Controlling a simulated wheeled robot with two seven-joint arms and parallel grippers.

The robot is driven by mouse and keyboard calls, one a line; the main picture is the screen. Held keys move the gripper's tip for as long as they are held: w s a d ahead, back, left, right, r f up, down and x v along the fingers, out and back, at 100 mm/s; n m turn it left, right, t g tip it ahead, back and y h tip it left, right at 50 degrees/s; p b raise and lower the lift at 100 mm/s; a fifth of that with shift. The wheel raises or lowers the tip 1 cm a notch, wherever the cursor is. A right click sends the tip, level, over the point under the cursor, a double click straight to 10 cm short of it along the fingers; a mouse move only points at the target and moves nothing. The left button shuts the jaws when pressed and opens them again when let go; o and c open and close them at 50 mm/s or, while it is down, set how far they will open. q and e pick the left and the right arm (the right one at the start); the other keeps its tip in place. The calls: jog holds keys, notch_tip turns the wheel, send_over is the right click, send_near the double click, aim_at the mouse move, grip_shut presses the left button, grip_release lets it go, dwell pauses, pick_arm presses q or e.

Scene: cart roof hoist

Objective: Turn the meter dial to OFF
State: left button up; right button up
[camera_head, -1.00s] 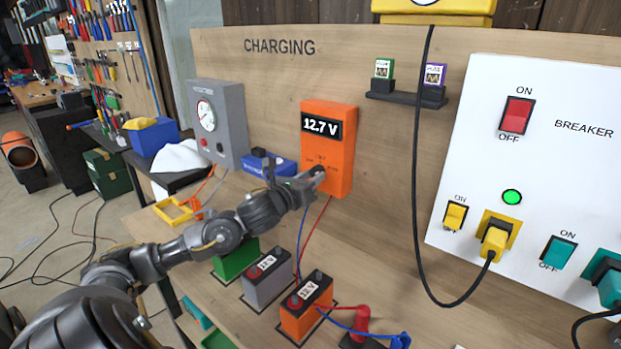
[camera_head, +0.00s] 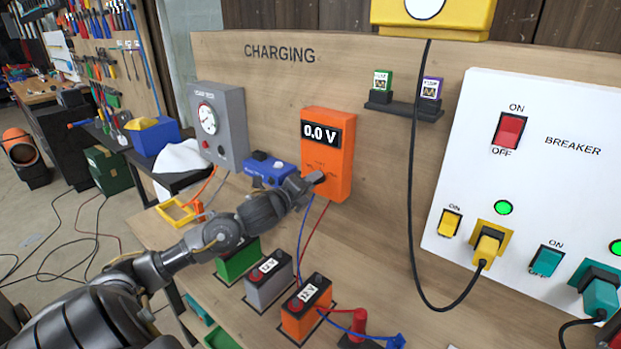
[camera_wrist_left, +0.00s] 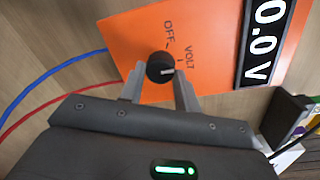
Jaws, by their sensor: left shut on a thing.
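The orange meter (camera_head: 341,165) hangs on the wooden board, and its display (camera_head: 321,131) reads 0.0 V. In the left wrist view the meter's orange face (camera_wrist_left: 130,35) carries the labels OFF and VOLT. Its round black dial (camera_wrist_left: 159,66) has a pale mark toward the right of the picture; I cannot tell which label the mark meets. My left gripper (camera_head: 316,178) is at the meter's lower front and hides the dial in the head view. In the wrist view the left gripper's fingers (camera_wrist_left: 159,84) are shut on the dial, one each side. My right gripper is not in view.
Red and blue leads run from the meter toward the batteries (camera_head: 306,308) on the bench below. A grey gauge box (camera_head: 228,125) and a blue device (camera_head: 268,168) are left of the meter. A black cable (camera_head: 413,200) hangs between the meter and the breaker panel (camera_head: 470,140).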

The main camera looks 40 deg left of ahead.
pick_arm(q)
jog(key=n+h+p, duration=0.1)
jog(key=n+p, duration=0.7)
jog(key=n, duration=0.3)
jog(key=shift+a+r, duration=0.1)
jog(key=shift+r, duration=0.05)
dwell(0.7)
jog(key=o, duration=1)
jog(key=shift+s+a+r+b, duration=0.15)
jog(key=shift+s+b, duration=0.65)
jog(key=shift+s, duration=1.95)
jog(key=shift+s+d+r+b, duration=0.1)
jog(key=shift+s+b, duration=0.65)
jog(key=shift+s, duration=1.95)
